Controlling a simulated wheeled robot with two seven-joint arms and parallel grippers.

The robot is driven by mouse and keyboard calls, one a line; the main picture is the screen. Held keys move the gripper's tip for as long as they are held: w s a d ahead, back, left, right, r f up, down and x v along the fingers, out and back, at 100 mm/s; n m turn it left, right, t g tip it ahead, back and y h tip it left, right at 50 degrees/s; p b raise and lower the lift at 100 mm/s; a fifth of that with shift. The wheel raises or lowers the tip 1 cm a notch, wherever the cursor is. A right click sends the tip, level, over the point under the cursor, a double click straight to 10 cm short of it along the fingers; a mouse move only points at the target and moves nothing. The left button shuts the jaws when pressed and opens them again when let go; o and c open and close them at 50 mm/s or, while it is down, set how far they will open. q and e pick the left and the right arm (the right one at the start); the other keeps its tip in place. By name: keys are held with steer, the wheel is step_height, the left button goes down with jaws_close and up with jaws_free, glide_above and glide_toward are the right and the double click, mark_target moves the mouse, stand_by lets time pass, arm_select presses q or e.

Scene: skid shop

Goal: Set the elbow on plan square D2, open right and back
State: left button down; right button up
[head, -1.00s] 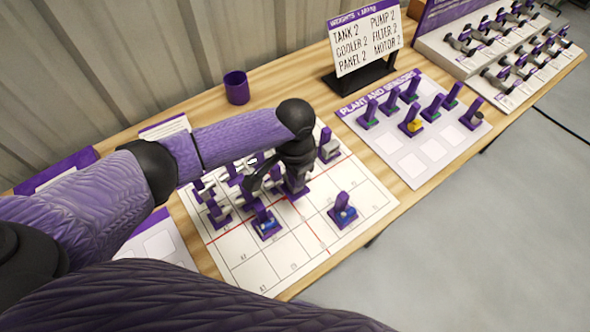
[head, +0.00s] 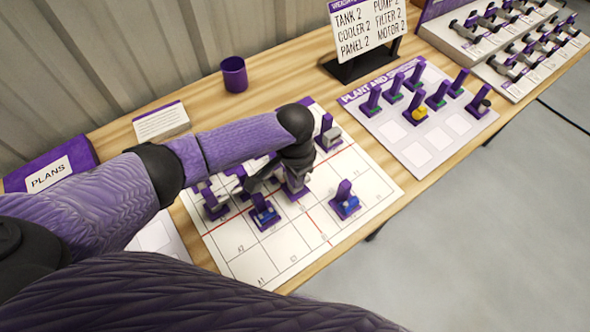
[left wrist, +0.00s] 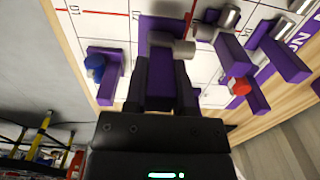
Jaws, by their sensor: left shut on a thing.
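My left gripper (head: 297,160) is over the middle of the gridded plan sheet (head: 245,262). In the left wrist view its fingers (left wrist: 168,85) are shut on the purple upright of a piece with a grey pipe, which looks like the elbow (left wrist: 172,46). The elbow is at or just above the sheet; whether it touches is hard to tell. In the head view, the gripper hides much of it. My right gripper is not in view.
Blue-marked pieces (head: 263,212) and (head: 344,202) stand near the elbow. Other grey pipe pieces (head: 214,204) crowd the sheet's left part, and one (head: 328,134) stands at its back. The plant and sensors board (head: 440,150) is right. A purple cup (head: 234,75) stands behind.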

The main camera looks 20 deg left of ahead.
mark_target(289, 187)
arm_select(q)
steer(key=shift+f+b, duration=1)
steer(key=shift+f, duration=0.8)
steer(key=shift+r, duration=0.1)
steer(key=shift+p, duration=0.3)
steer(key=shift+f+b, duration=0.5)
steer(key=shift+f, duration=0.25)
steer(key=shift+c, duration=1.8)
jaws_free()
